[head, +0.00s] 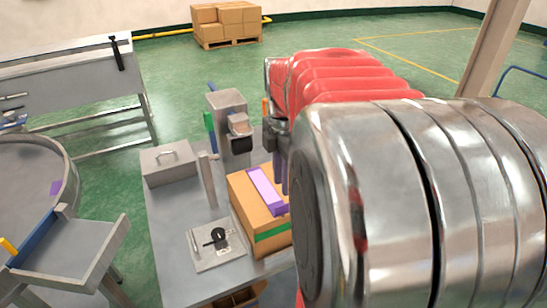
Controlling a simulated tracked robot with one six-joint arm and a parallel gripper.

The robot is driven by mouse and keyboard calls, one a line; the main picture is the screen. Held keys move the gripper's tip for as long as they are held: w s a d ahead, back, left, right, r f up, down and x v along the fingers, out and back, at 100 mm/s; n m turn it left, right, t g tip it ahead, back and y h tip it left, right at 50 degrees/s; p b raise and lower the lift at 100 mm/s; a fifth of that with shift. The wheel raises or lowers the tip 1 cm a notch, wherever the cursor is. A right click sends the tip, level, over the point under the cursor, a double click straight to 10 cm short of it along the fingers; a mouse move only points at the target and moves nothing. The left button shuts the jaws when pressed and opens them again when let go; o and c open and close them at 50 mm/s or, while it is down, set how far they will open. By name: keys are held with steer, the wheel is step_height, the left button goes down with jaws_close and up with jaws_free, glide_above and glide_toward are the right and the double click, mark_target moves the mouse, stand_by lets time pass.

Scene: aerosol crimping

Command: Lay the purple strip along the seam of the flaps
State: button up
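A cardboard box (248,209) stands on the grey metal table (168,222), with a green band (271,233) across its near side. A light purple strip (263,186) shows lengthwise on the box top, with a darker purple piece (277,210) at its near end. I cannot tell whether the strip is pressed flat, and the flap seam is not visible. My gripper (281,184) points down over the right part of the box, beside the strip. My arm hides much of it and the box's right side. I cannot tell whether its fingers are apart or hold anything.
A grey crimping device (229,115) stands behind the box. A lidded metal box (168,166) and a plate with a black knob (218,238) sit on the table's left. A round table (33,160) with a chute stands further left.

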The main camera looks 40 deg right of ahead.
step_height(320, 180, up, 5)
steer(key=shift+r, duration=0.1)
steer(key=shift+m, duration=0.3)
stand_by(0.8)
steer(key=s+a+f+m+t, duration=0.2)
steer(key=a+m, duration=0.5)
steer(key=a, duration=0.4)
steer(key=s+a+f+m+t, duration=0.2)
steer(key=a+m, duration=0.5)
steer(key=a, duration=0.5)
steer(key=shift+a+f+t, duration=0.15)
steer(key=shift+a+t, duration=0.1)
steer(key=shift+t, duration=0.55)
